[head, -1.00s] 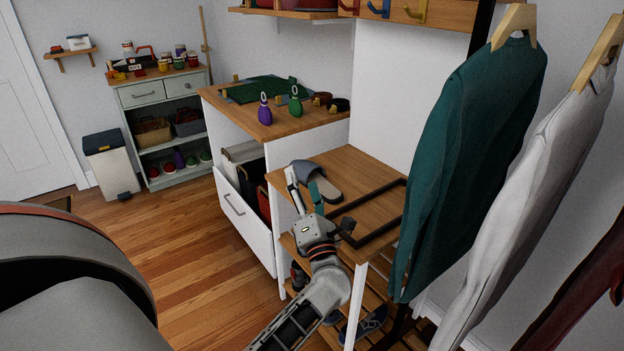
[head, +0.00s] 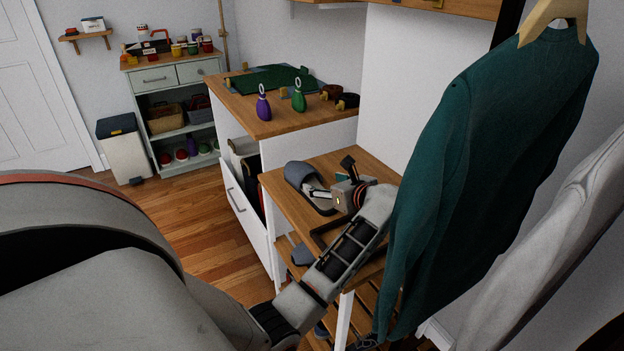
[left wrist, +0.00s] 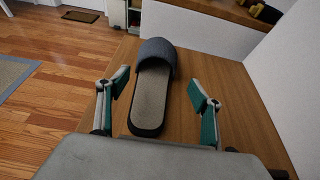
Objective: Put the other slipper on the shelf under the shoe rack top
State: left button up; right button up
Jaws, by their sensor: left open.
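A slipper with a grey-blue upper and a pale insole (head: 298,174) lies on the wooden shoe rack top (head: 275,192). In the left wrist view the slipper (left wrist: 151,95) lies lengthwise, its closed toe at the far end. My left gripper (head: 326,183) is open over the rack top. In the left wrist view its fingers (left wrist: 158,85) stand apart, one on each side of the slipper, with gaps beside it. A grey-blue shape (head: 302,255), perhaps a slipper, shows on the shelf below the top, partly hidden. My right gripper is not in view.
A teal sweater (head: 490,150) hangs close at the right. A white cabinet with a wooden top (head: 262,128) stands beyond the rack. Open floor (head: 200,225) lies left.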

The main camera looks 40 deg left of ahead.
aim_at(312, 176)
pick_arm(q)
jog(key=shift+a+f, duration=0.25)
jog(key=shift+a, duration=0.65)
jog(key=x, duration=0.4)
jog(key=shift+a+r, duration=0.2)
jog(key=shift+a, duration=0.1)
jog(key=shift+w+a, duration=0.1)
jog(key=shift+a, duration=0.05)
jog(key=c, duration=1.3)
jog(key=shift+c, duration=0.6)
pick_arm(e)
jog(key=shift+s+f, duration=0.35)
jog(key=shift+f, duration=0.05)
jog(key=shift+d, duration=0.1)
pick_arm(q)
jog(key=shift+r, duration=0.1)
